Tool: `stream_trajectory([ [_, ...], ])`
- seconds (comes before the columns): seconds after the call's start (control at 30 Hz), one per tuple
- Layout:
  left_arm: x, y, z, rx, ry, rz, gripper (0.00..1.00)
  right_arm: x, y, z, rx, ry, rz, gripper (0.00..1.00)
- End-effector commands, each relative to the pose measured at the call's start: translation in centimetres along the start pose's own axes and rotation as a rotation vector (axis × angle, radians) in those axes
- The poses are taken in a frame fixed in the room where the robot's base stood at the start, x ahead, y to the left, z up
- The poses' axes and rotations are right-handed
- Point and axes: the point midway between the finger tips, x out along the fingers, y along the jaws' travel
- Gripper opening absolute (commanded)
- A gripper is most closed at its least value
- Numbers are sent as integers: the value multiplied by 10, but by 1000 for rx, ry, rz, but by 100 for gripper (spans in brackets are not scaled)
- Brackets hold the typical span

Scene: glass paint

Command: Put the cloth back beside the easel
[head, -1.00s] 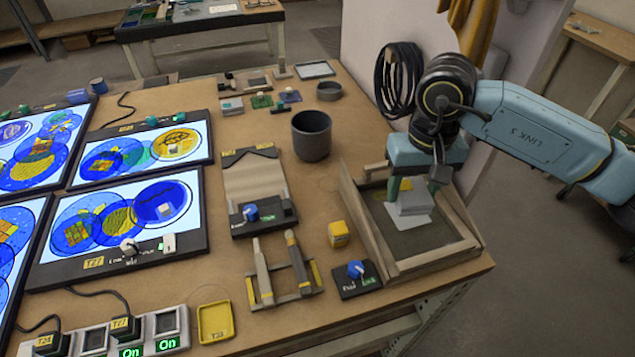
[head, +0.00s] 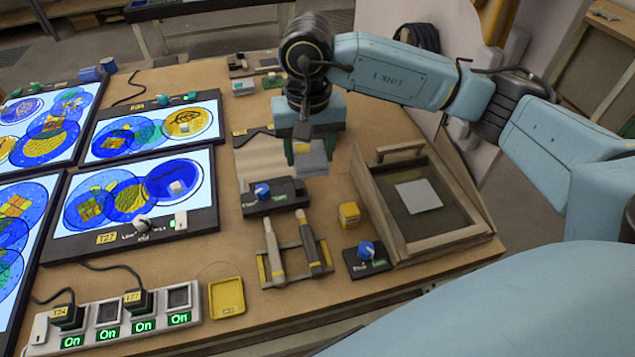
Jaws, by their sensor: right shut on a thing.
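My right gripper (head: 308,143) is shut on a grey folded block, which looks like the cloth (head: 313,160). It holds the cloth in front of the stand with a brown sheet (head: 258,158), close to its right edge. This stand may be the easel; I cannot tell for sure. It has a dark base with a blue knob (head: 262,190). The gripper hides the upper right part of the stand. I cannot tell whether the cloth touches anything below. My left gripper is not in view.
A wooden-framed tray (head: 377,205) with a pale square (head: 418,195) inside stands at the right. A yellow cube (head: 349,214), a blue-knobbed box (head: 366,258) and a rack with two tools (head: 295,262) are nearby. Lit screens (head: 135,198) fill the left. Bare table lies around the cube.

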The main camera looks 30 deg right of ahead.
Motion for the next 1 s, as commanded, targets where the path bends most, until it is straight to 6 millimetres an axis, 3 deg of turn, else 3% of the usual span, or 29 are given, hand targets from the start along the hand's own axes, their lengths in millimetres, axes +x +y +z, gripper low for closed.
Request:
stream_trajectory([
  [0.7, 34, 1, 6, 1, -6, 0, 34, 28, 37, -53, 1881, 4, -11, 32],
  [1.0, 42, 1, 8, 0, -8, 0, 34, 40, 56, -64, 2496, 1, 8, 32],
])
